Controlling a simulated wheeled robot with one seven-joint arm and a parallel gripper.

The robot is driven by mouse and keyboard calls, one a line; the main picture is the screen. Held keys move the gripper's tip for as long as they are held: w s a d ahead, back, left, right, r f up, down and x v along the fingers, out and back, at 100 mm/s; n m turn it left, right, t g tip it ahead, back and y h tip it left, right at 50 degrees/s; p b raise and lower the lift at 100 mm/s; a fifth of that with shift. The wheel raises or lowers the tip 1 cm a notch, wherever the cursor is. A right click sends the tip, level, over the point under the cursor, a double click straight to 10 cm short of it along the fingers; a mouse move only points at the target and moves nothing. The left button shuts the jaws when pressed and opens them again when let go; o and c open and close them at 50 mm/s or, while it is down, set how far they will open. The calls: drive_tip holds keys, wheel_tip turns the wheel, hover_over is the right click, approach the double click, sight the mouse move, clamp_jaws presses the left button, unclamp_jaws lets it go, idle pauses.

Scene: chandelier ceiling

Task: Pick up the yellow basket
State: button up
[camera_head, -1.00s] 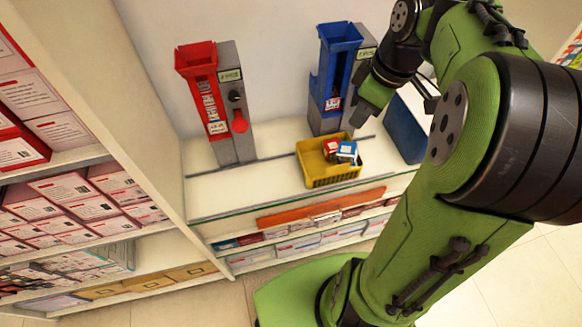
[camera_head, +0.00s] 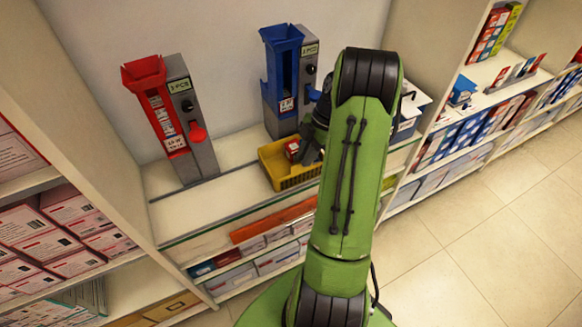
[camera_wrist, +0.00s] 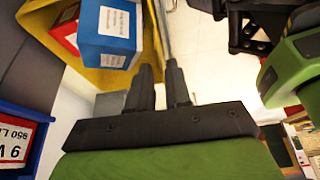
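The yellow basket (camera_head: 293,184) stands on the white counter in front of the blue dispenser, its right part hidden by my arm in the head view. A red box (camera_head: 292,150) shows inside it. My gripper (camera_head: 312,150) is at the basket's right side. In the wrist view the basket (camera_wrist: 95,77) fills the upper left, with a blue box (camera_wrist: 108,22) and a red box (camera_wrist: 66,32) inside. Both fingers of my gripper (camera_wrist: 159,68) are close to its edge with a narrow gap between them. Whether its wall is between them is unclear.
The blue dispenser (camera_head: 283,70) stands just behind the basket, and the red dispenser (camera_head: 165,115) stands to the left. Shelves with boxes lie below the counter and at the left and right. The tiled floor (camera_head: 480,220) at right is clear.

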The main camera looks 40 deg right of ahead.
sight(300, 170)
drive_tip(key=b+x, duration=0.1)
drive_tip(key=x, duration=0.4)
drive_tip(key=shift+f, duration=0.1)
clamp_jaws()
